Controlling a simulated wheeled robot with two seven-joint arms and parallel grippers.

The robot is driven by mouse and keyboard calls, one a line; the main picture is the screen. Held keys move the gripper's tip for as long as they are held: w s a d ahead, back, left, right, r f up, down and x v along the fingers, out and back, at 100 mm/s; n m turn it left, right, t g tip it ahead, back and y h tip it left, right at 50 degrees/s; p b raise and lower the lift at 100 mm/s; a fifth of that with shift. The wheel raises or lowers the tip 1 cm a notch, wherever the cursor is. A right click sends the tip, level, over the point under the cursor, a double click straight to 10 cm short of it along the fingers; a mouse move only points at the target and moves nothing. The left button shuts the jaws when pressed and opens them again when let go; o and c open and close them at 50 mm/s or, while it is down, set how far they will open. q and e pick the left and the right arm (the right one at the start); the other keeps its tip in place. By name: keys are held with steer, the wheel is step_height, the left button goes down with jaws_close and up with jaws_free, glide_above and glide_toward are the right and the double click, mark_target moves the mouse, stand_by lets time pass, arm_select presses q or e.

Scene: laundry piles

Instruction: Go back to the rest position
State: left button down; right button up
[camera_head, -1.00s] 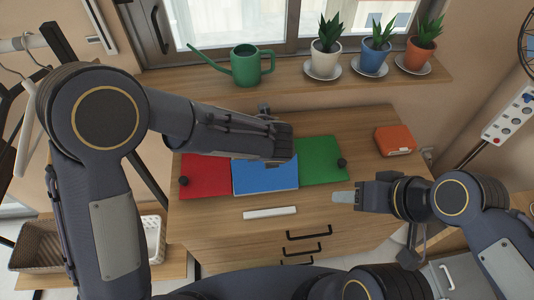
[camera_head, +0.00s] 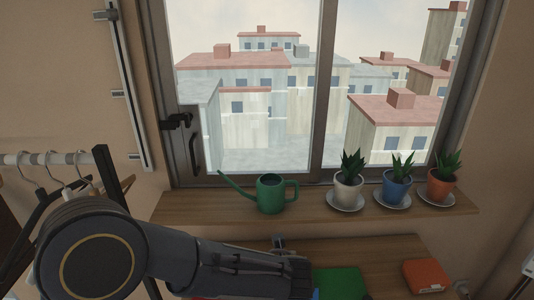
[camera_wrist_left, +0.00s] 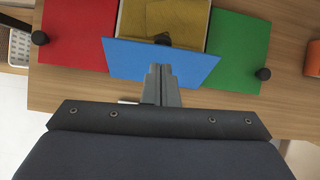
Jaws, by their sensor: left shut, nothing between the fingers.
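My left gripper (camera_wrist_left: 160,72) is shut and empty in the left wrist view, its fingertips over the front part of a blue panel (camera_wrist_left: 124,58). I cannot tell whether they touch it. A red panel (camera_wrist_left: 76,36) lies left of the blue one and a green panel (camera_wrist_left: 238,48) right of it. Behind the blue panel is a yellow-brown surface (camera_wrist_left: 180,20) in a pale frame. In the head view my left arm reaches in from the lower left, ending above the desk, its fingertips not clear. The green panel (camera_head: 340,283) shows beside it. My right gripper is out of view.
A green watering can (camera_head: 270,194) and plants in white (camera_head: 348,189), blue (camera_head: 396,190) and orange (camera_head: 440,185) pots stand on the windowsill (camera_head: 320,212). An orange case (camera_head: 425,276) lies on the desk (camera_head: 395,248). Hangers (camera_head: 75,188) hang at left.

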arm_select(q)
steer(key=s+a+r+n+g, duration=0.1)
steer(key=s+a+r+n, duration=0.15)
steer(key=a+n, duration=0.4)
steer(key=s+a+r+n, duration=0.2)
steer(key=a+r+n, duration=0.1)
steer(key=a+n, duration=0.4)
steer(key=s+a+r+n+g, duration=0.1)
steer(key=s+a+r+n, duration=0.15)
steer(key=a+n, duration=0.4)
steer(key=s+a+r+n+t+h, duration=0.1)
steer(key=s+a+n+h, duration=0.2)
steer(key=s+n, duration=1)
steer(key=a+n, duration=0.3)
steer(key=shift+s+r+n+t+h, duration=0.15)
steer(key=shift+r+n+t+h, duration=0.15)
steer(key=shift+r+n+h, duration=0.1)
